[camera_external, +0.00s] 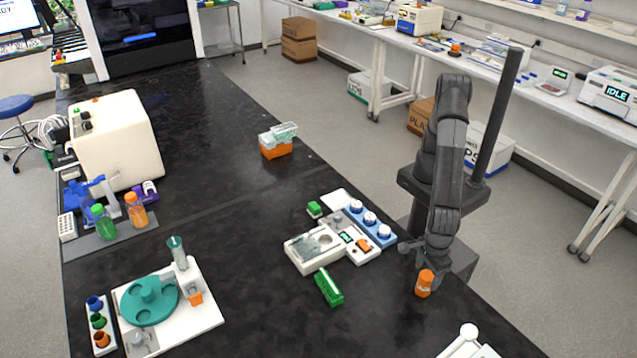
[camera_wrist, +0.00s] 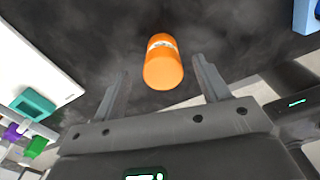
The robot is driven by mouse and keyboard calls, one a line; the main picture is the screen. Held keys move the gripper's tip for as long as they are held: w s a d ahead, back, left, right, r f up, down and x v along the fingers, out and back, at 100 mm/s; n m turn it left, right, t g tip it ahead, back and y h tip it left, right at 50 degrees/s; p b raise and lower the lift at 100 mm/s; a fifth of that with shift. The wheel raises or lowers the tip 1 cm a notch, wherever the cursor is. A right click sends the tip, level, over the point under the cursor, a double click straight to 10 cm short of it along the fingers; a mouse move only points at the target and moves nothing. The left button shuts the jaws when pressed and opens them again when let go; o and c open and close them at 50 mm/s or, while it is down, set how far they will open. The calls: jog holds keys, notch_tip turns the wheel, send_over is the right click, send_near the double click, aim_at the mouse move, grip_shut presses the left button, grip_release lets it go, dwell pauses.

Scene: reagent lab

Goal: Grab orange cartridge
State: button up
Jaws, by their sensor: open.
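The orange cartridge (camera_external: 424,283) is a small cylinder with a pale label, standing on the black bench near its right edge in the external view. In the wrist view the orange cartridge (camera_wrist: 163,62) lies ahead of and between the two fingers, with a visible gap on both sides. My gripper (camera_external: 418,255) is just above and behind it in the external view. In the wrist view my gripper (camera_wrist: 160,80) has its fingers spread wide with nothing held. I cannot tell how far the fingertips are from the cartridge.
A white device (camera_external: 315,247), a blue tray with white-and-blue round parts (camera_external: 371,222) and a green rack (camera_external: 329,287) stand left of the cartridge. A white item (camera_external: 468,343) is at the front edge. Bare bench surrounds the cartridge's left and front.

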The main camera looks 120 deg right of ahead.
aim_at(422, 289)
jog(key=f, duration=0.5)
jog(key=shift+s, duration=0.2)
jog(key=c, duration=1.1)
